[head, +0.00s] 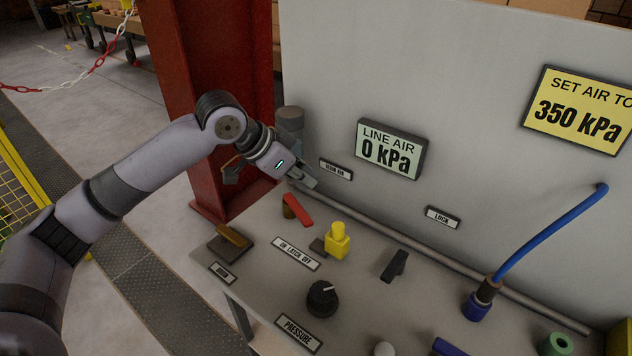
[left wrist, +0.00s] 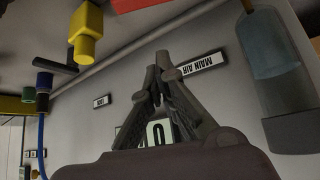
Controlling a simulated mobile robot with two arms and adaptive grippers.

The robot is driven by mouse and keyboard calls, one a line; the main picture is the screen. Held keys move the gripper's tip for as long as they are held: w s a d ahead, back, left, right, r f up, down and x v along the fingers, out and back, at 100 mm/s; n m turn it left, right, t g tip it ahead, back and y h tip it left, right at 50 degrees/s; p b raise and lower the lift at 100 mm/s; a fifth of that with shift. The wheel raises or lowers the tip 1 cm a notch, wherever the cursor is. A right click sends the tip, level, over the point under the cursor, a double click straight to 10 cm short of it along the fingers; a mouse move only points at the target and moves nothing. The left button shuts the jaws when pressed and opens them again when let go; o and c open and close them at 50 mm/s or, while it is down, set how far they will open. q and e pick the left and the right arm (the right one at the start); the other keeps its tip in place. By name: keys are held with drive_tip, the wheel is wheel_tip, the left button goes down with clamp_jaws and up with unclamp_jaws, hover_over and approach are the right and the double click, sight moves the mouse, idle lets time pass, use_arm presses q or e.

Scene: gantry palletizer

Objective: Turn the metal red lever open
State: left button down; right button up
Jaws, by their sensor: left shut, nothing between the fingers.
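The red lever (head: 297,210) sits on a short brass-coloured stub on the grey bench, near its back left. It also shows at the top edge of the left wrist view (left wrist: 134,4), partly cut off. My left gripper (head: 311,181) is shut and empty. It hangs behind and above the lever, close to the back panel, and appears apart from the lever. In the left wrist view its fingertips (left wrist: 160,62) meet just beside the "MAIN AIR" label (left wrist: 203,63). My right gripper is not in view.
A yellow block-shaped fitting (head: 338,241), a black knob (head: 322,299) and a black handle (head: 394,265) stand on the bench. A pipe (head: 420,248) runs along the panel's foot. A red column (head: 215,90) stands behind my left arm. The line air display (head: 391,149) reads 0 kPa.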

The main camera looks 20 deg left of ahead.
sight(298, 209)
use_arm(q)
drive_tip(key=p+x, duration=0.1)
drive_tip(key=x, duration=0.7)
drive_tip(key=shift+w+d+f, duration=0.1)
drive_tip(key=shift+f, duration=0.15)
drive_tip(key=s+a+p, duration=0.1)
drive_tip(key=s+a, duration=0.1)
drive_tip(key=shift+s+a+r+p, duration=0.1)
drive_tip(key=shift+s+a+p, duration=0.2)
drive_tip(key=shift+s+a, duration=0.25)
drive_tip(key=shift+s, duration=0.05)
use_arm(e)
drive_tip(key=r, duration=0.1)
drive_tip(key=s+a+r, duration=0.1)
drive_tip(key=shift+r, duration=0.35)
use_arm(q)
drive_tip(key=shift+w+d, duration=0.1)
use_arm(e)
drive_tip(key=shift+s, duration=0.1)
